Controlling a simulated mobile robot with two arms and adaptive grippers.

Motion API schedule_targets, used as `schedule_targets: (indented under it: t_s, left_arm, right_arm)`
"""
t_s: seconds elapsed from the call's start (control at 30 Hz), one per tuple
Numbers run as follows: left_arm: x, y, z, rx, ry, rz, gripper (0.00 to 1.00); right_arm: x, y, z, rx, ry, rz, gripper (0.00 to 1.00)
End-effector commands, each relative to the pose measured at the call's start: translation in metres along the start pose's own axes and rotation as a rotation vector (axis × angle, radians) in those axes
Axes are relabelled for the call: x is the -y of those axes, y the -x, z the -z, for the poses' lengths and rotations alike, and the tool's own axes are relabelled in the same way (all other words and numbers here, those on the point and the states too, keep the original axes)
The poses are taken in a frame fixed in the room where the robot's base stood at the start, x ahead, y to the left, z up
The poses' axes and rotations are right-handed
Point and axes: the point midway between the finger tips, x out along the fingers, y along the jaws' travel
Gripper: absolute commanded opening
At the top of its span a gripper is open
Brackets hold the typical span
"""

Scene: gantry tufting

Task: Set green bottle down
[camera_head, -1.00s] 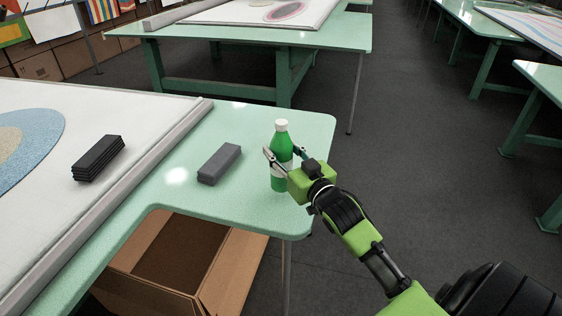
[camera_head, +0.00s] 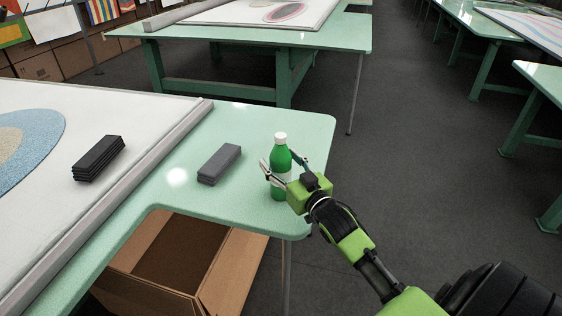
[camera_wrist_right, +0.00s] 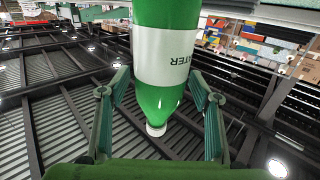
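The green bottle (camera_head: 280,157), with a white cap and a white label, stands upright at the right end of the near green table (camera_head: 235,205). My left gripper is out of view.
A grey block (camera_head: 219,164) lies on the table left of the bottle. A stack of dark bars (camera_head: 99,158) lies on the white frame (camera_head: 60,215) farther left. An open cardboard box (camera_head: 150,292) stands below. The table's right edge is close to the bottle.

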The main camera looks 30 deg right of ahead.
Motion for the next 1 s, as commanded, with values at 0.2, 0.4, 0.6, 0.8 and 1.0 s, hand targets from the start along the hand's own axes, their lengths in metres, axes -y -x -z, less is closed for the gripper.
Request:
schedule_targets:
  t_s: [0.2,0.4,0.6,0.8,1.0]
  left_arm:
    - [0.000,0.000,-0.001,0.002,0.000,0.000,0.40]
    - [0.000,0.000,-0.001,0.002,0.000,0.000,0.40]
    - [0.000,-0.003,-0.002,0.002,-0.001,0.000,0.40]
    - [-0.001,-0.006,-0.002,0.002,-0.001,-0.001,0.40]
    - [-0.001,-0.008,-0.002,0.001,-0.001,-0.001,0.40]
  right_arm:
    - [0.000,0.000,0.000,0.000,0.000,0.000,0.57]
    - [0.000,0.009,0.002,0.001,-0.001,0.001,0.57]
    - [0.000,0.044,0.000,0.004,-0.001,0.000,0.57]
    - [0.000,0.083,0.000,0.004,0.000,0.000,0.57]
    - [0.000,0.109,0.002,0.002,-0.002,0.000,0.57]
